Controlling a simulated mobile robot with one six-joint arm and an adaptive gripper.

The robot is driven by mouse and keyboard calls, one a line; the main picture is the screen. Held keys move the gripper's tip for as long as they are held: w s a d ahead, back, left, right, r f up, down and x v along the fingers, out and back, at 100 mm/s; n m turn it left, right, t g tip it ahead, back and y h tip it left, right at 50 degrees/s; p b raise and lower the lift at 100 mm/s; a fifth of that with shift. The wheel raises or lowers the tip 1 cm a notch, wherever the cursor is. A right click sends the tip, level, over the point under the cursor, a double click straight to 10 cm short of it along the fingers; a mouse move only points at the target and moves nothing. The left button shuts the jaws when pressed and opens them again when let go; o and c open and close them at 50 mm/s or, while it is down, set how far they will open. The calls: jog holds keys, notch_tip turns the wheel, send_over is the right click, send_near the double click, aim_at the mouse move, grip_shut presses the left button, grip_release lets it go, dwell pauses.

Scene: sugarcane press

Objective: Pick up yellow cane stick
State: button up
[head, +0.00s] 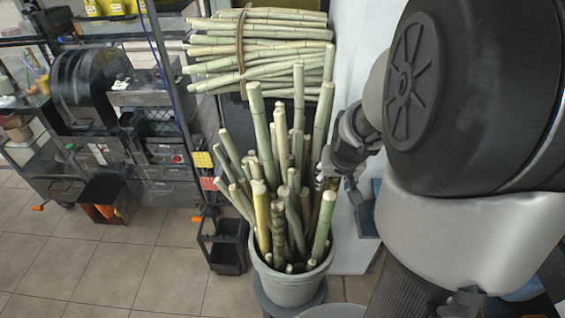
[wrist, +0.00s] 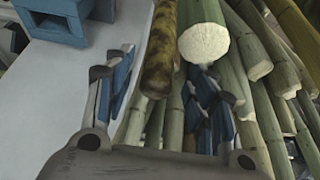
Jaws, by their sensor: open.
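The yellow cane stick (head: 262,218) stands upright among green canes at the front left of a grey bucket (head: 290,290). A dark mottled cane (head: 278,228) is just right of it. My gripper (head: 322,178) is at the right edge of the bunch in the head view, apart from the yellow stick. In the wrist view my open gripper (wrist: 161,62) has a brown-yellow mottled cane (wrist: 161,55) between its fingers. A green cane with a pale cut end (wrist: 203,43) lies by the right finger. I cannot pick out the yellow stick for sure in the wrist view.
Several green canes crowd the bucket, some leaning outward. A tied cane bundle (head: 260,50) lies behind. A black bin (head: 222,250) stands left of the bucket, and a machine (head: 90,85) further left. A white wall (head: 352,60) is close on the right.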

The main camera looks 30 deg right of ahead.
jog(key=b+x, duration=0.2)
jog(key=x, duration=0.3)
jog(key=shift+d, duration=0.15)
grip_shut()
dwell(0.5)
dwell(0.4)
